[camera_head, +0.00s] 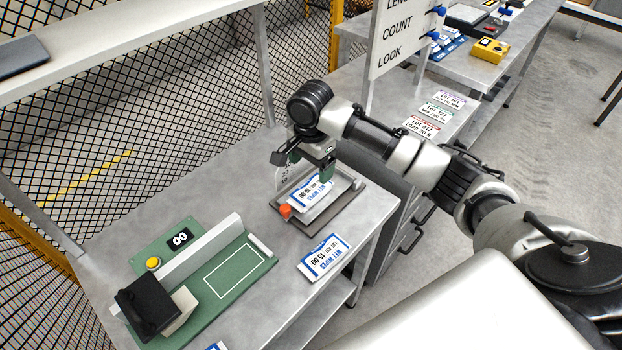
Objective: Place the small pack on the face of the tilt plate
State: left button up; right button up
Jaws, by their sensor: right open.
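The tilt plate (340,203) is a small grey plate with a raised rim and an orange knob (285,211) at its front left corner, on the metal bench. A small white and blue pack (308,194) with printed text appears to lie on its face. My right gripper (305,165) is open, with its fingers just above and behind that pack; the pack's far end is partly hidden by a finger. I cannot tell whether a finger touches it. Another white and blue pack (324,257) lies flat on the bench in front of the plate. My left gripper is not in view.
A green fixture (200,310) with a white outlined rectangle, yellow button and display stands at the front left. A sign board (405,40) rises behind my right arm. Several labelled cards (421,126) lie to its right. The bench's back left is clear.

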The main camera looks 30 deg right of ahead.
jog(key=shift+r, duration=1.65)
